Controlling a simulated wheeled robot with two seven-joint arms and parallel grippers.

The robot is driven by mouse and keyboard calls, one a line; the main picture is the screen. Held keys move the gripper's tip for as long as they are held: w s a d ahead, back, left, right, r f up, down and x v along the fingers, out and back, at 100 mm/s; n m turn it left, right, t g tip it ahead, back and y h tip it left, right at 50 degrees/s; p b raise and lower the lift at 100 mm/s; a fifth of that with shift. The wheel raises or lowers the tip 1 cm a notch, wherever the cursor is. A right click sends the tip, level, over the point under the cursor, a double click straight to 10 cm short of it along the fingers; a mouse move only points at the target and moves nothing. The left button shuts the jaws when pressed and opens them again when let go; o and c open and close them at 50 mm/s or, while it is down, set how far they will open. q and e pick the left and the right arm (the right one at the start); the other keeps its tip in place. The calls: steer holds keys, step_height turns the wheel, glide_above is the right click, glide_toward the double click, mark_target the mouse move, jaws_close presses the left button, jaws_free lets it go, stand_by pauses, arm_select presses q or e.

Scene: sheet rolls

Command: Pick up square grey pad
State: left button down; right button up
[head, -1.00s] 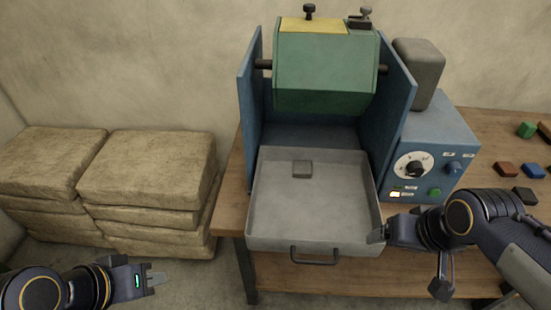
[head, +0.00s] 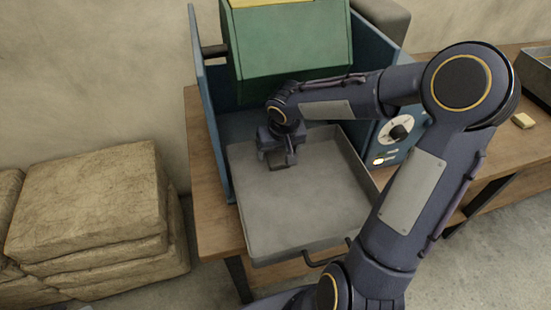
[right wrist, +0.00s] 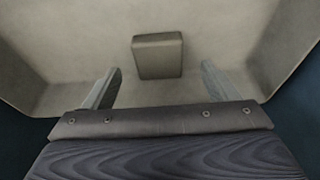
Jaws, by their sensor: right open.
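The square grey pad (right wrist: 158,56) lies on the floor of the grey metal tray, in the right wrist view. It sits between and a little beyond the two fingertips, with a gap on each side. My right gripper (right wrist: 158,80) is open and empty. In the head view my right gripper (head: 283,164) points down over the back left part of the tray (head: 290,225). The pad is hidden there by the gripper. My left gripper is not clearly in the head view.
A blue-sided machine with a green drum (head: 290,50) stands right behind the tray. Its control box with a dial (head: 398,132) is to the right. Stacked tan slabs (head: 95,205) lie on the left. The tray's walls stand close around the gripper; the tray's front is clear.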

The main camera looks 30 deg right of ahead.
mark_target(278, 157)
steer(key=shift+x, duration=1.6)
steer(key=shift+d, duration=0.1)
steer(key=shift+c, duration=0.3)
steer(key=shift+r, duration=0.1)
steer(key=c, duration=1)
steer(key=shift+c, duration=0.2)
steer(key=shift+r, duration=0.1)
